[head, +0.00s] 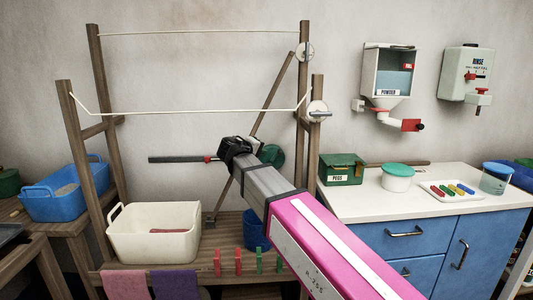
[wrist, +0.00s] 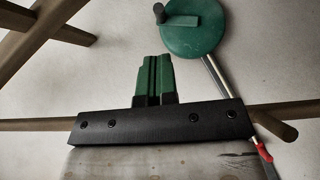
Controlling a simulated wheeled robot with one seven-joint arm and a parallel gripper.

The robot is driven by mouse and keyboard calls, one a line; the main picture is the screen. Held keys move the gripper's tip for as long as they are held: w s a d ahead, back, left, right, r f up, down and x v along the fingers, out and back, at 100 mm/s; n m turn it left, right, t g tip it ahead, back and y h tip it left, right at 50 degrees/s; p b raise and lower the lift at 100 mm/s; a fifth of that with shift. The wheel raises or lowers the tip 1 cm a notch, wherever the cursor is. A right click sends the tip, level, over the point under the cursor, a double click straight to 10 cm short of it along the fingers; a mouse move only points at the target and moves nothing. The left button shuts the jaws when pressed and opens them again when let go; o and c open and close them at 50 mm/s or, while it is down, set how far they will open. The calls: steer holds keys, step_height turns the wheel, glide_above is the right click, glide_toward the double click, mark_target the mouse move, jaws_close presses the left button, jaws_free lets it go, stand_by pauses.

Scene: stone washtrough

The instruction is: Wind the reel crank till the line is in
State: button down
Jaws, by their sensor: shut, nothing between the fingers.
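The reel is a green disc (wrist: 205,40) at the top of the wrist view, with a green crank arm (wrist: 182,21) across its face and a dark knob (wrist: 159,14) at the arm's end. In the head view the reel (head: 272,156) is partly hidden behind my gripper (head: 231,148). In the wrist view my gripper (wrist: 153,58) is shut and empty, below and left of the disc and apart from the knob. Pale line runs between wooden posts in an upper strand (head: 190,32) and a lower, slightly sagging strand (head: 190,112).
White pulleys (head: 317,110) sit on the right posts. A diagonal wooden brace (head: 273,96) stands near the reel. A cream tub (head: 152,233) and several pegs (head: 238,262) are below. A white-topped counter (head: 430,205) holds a green box (head: 341,169) at right.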

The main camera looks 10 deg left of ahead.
mark_target(281, 154)
steer(key=x, duration=0.8)
steer(key=shift+w+d+f, duration=0.1)
steer(key=shift+w, duration=0.25)
steer(key=shift+d+m+y, duration=0.3)
steer(key=shift+y, duration=0.1)
steer(key=shift+w+d+m+g+y, duration=0.15)
steer(key=shift+d+m+g+y, duration=0.35)
steer(key=shift+d+g+y, duration=0.15)
steer(key=shift+w+d+f+m+g+y, duration=0.15)
steer(key=shift+d+f+m+g+y, duration=0.15)
steer(key=shift+m+y, duration=0.25)
steer(key=d+m+y, duration=0.1)
steer(key=d+f+g+y, duration=0.1)
steer(key=y, duration=0.1)
steer(key=shift+w+f+m, duration=0.25)
steer(key=shift+f+m, duration=0.1)
steer(key=shift+f, duration=0.1)
